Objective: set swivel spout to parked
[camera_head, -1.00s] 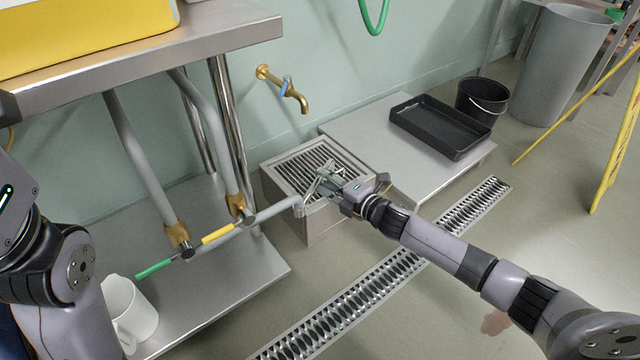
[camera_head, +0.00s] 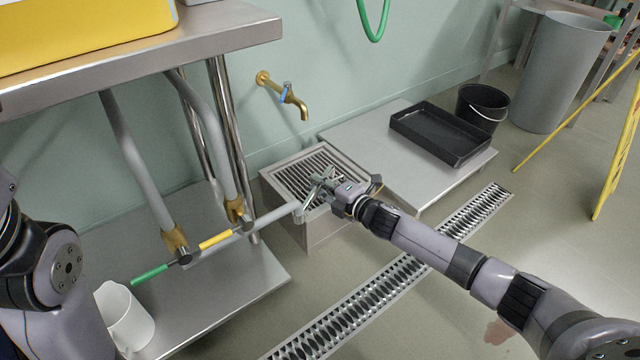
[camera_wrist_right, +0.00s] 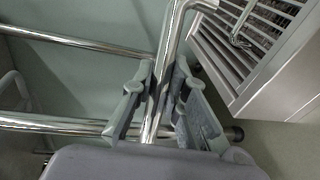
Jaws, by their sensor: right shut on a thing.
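The swivel spout (camera_head: 275,217) is a grey pipe that runs right from the lower valve fittings under the steel bench. Its far end reaches the square floor drain. My right gripper (camera_head: 318,190) is at that end, over the drain's near side. In the right wrist view the spout (camera_wrist_right: 167,50) passes between the two fingers of the right gripper (camera_wrist_right: 158,95), which are shut on it. Past the fingers the spout bends to the right above the drain grate. My left arm shows at the left edge, but its gripper is out of view.
The drain box (camera_head: 322,230) has a slotted grate. A wall tap (camera_head: 290,97) is above it. Green (camera_head: 149,275) and yellow (camera_head: 216,240) handles and a white jug (camera_head: 128,318) are at left.

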